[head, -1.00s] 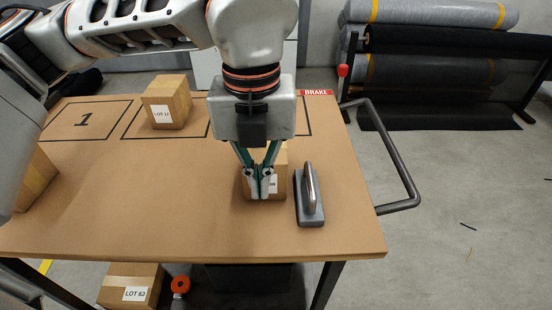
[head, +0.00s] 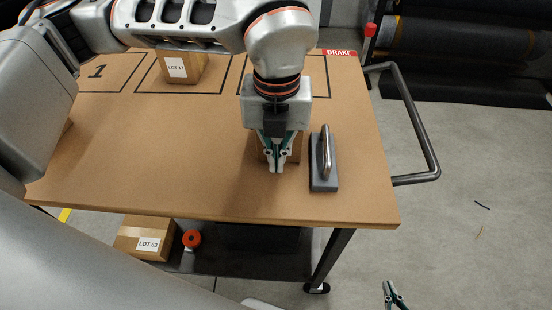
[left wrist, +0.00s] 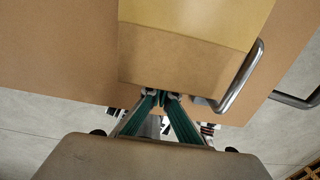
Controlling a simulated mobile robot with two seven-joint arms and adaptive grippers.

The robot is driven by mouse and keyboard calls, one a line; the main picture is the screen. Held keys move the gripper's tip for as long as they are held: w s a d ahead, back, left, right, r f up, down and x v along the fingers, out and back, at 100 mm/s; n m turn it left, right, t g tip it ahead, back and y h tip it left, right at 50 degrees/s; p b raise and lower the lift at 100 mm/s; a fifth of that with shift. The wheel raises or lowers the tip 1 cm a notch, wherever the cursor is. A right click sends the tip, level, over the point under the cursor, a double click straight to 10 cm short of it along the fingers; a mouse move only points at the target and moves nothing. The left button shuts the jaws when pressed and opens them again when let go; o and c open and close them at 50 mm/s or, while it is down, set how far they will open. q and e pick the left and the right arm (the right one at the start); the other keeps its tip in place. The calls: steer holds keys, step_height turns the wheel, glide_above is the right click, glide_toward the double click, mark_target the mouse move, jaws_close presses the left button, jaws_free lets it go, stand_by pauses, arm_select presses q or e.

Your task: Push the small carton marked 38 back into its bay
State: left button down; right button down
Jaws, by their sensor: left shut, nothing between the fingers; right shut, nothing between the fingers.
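The small carton (head: 295,152) is a brown box on the cart top in the head view, mostly hidden behind my left gripper. Its label is not readable now. My left gripper (head: 276,170) is shut, pointing down at the carton's near side, with nothing between the fingers. In the left wrist view the carton (left wrist: 180,55) fills the upper middle, and the shut fingertips (left wrist: 160,93) are at its near face; contact is unclear. A black-outlined bay (head: 319,82) lies behind the carton, partly hidden by my arm. My right gripper (head: 393,296) is shut and empty at the bottom edge.
A grey block with a metal handle (head: 324,165) stands close right of the carton. A LOT 17 carton (head: 182,68) sits in the middle bay. Bay 1 (head: 100,73) is at left. The cart's push handle (head: 425,140) projects right. A LOT 63 carton (head: 145,240) is below.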

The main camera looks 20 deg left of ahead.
arm_select(q)
steer(key=shift+w+a, duration=0.2)
steer(key=shift+w, duration=0.5)
